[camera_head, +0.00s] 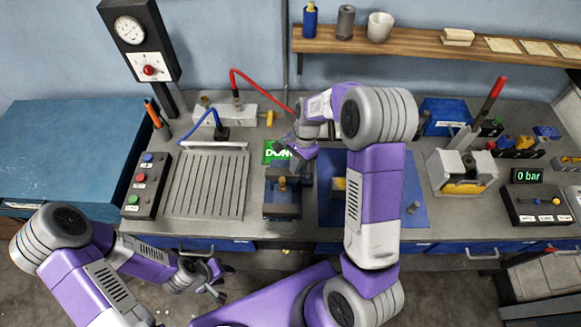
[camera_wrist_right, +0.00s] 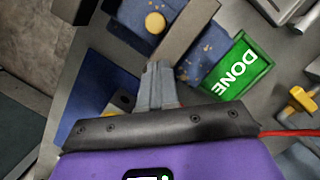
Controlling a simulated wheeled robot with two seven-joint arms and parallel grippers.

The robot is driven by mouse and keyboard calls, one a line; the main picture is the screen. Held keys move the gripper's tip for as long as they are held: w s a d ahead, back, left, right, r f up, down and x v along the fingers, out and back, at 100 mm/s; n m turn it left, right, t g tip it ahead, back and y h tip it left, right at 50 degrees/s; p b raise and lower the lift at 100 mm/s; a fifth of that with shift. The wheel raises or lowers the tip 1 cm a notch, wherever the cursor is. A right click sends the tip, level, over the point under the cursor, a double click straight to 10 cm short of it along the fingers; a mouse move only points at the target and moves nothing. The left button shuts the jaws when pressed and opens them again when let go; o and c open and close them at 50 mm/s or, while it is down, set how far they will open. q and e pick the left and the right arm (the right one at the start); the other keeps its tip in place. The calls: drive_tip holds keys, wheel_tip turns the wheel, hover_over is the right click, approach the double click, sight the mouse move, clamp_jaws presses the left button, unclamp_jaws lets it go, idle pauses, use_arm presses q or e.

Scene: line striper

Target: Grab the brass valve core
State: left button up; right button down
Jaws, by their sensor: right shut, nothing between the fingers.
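A small round brass piece, which looks like the brass valve core (camera_head: 282,184), sits at the blue vise-like fixture (camera_head: 281,207) on the middle of the bench. In the right wrist view a round brass top (camera_wrist_right: 155,22) shows on the blue fixture, beside a grey bar (camera_wrist_right: 187,35). My right gripper (camera_wrist_right: 158,68) is shut and empty, its fingertips close to the bar and apart from the brass top. In the head view the right gripper (camera_head: 298,152) is above the back of the fixture. My left gripper (camera_head: 218,280) is open and empty, low in front of the bench.
A green DONE display (camera_head: 272,154) is close behind the fixture. A blue mat (camera_head: 405,205) lies to its right and a slotted grey plate (camera_head: 208,186) to its left. Red (camera_head: 262,78) and blue (camera_head: 200,122) hoses arch at the back. A 0 bar panel (camera_head: 535,203) stands at right.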

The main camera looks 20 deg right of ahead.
sight(282, 181)
drive_tip(key=shift+s+a, duration=0.2)
drive_tip(key=shift+a, duration=0.35)
drive_tip(key=shift+s+a, duration=0.15)
drive_tip(key=shift+a, duration=0.4)
drive_tip(key=shift+s+a+r+p, duration=0.15)
drive_tip(key=shift+s+a, duration=0.1)
drive_tip(key=shift+a, duration=0.5)
drive_tip(key=shift+s+a+f+p, duration=0.15)
drive_tip(key=shift+s+a, duration=0.1)
drive_tip(key=shift+a, duration=0.45)
drive_tip(key=shift+d, duration=0.1)
